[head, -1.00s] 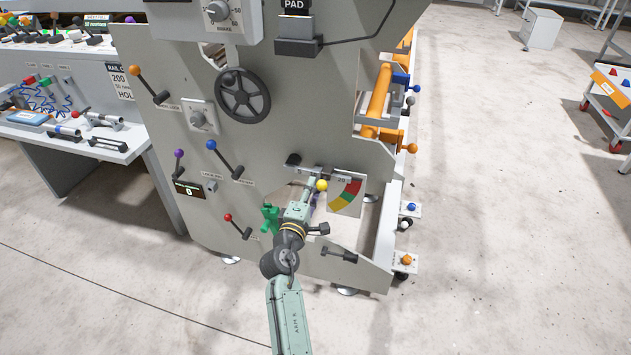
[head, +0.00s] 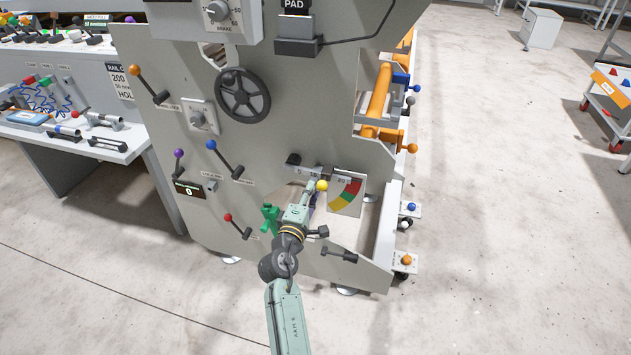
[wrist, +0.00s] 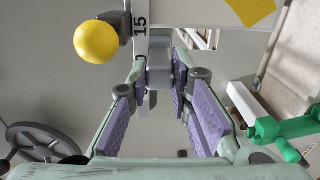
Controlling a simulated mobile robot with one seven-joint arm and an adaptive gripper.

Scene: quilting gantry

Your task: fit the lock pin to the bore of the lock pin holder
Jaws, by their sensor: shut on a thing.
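My gripper (wrist: 160,75), with purple pads, is shut on a small grey piece (wrist: 158,62) between its fingertips. I cannot tell whether this piece is the lock pin. In the head view my gripper (head: 309,192) is at the lower part of the grey machine panel, just below a numbered scale bar (head: 345,180). The bar's white numbered face (wrist: 140,22) is close beyond the fingertips in the wrist view. My gripper hides much of the area around the held piece. I cannot make out the lock pin holder or its bore.
A yellow ball knob (wrist: 97,42) is close to the left finger in the wrist view. A green fitting (head: 270,218) is just left of my gripper in the head view. A red-yellow-green gauge plate (head: 345,196) is to the right. A handwheel (head: 243,95) is higher up.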

